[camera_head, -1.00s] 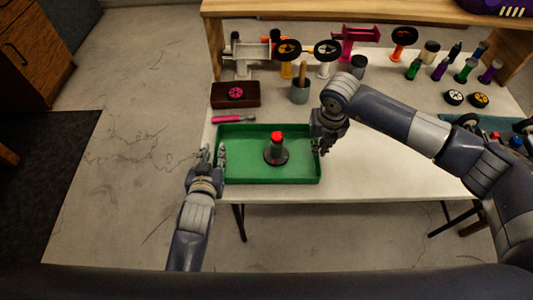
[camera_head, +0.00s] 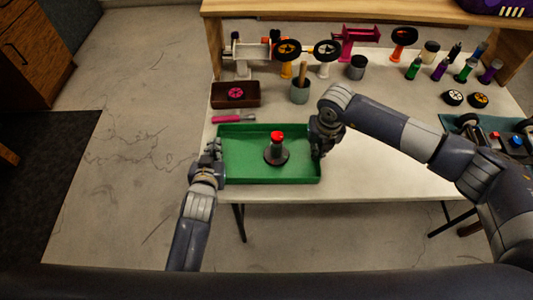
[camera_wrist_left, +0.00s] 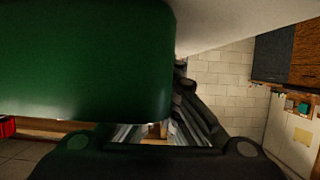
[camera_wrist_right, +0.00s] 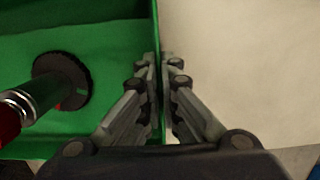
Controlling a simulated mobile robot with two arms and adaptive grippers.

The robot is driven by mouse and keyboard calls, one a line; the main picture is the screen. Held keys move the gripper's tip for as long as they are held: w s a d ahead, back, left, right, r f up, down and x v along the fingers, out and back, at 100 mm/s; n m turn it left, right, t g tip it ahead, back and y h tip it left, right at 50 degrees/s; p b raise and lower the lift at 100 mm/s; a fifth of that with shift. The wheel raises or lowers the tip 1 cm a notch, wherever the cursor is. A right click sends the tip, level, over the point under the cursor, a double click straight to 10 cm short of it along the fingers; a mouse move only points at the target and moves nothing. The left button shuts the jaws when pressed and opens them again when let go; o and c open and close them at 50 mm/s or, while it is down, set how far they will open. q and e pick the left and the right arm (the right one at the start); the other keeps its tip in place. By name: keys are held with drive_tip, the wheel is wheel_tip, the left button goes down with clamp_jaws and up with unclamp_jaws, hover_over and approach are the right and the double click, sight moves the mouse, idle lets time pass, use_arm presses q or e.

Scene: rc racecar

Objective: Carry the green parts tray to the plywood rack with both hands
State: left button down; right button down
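The green parts tray (camera_head: 240,172) lies on the white table near its front left edge. A dark part with a red top (camera_head: 276,150) stands in it on a round black base. My left gripper (camera_head: 215,148) is closed at the tray's left wall; in the left wrist view the green tray (camera_wrist_left: 80,60) hides part of its fingers. My right gripper (camera_head: 320,150) is at the right wall. In the right wrist view its fingers (camera_wrist_right: 160,75) are shut on the thin green wall, one on each side. The plywood rack (camera_head: 350,11) spans the table's back.
Several coloured parts and loose wheels (camera_head: 453,97) fill the back right. A car chassis (camera_head: 500,138) lies at right. The table right of the tray is clear.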

use_arm(q)
drive_tip(key=shift+r, duration=0.15)
use_arm(e)
drive_tip(key=shift+r, duration=0.15)
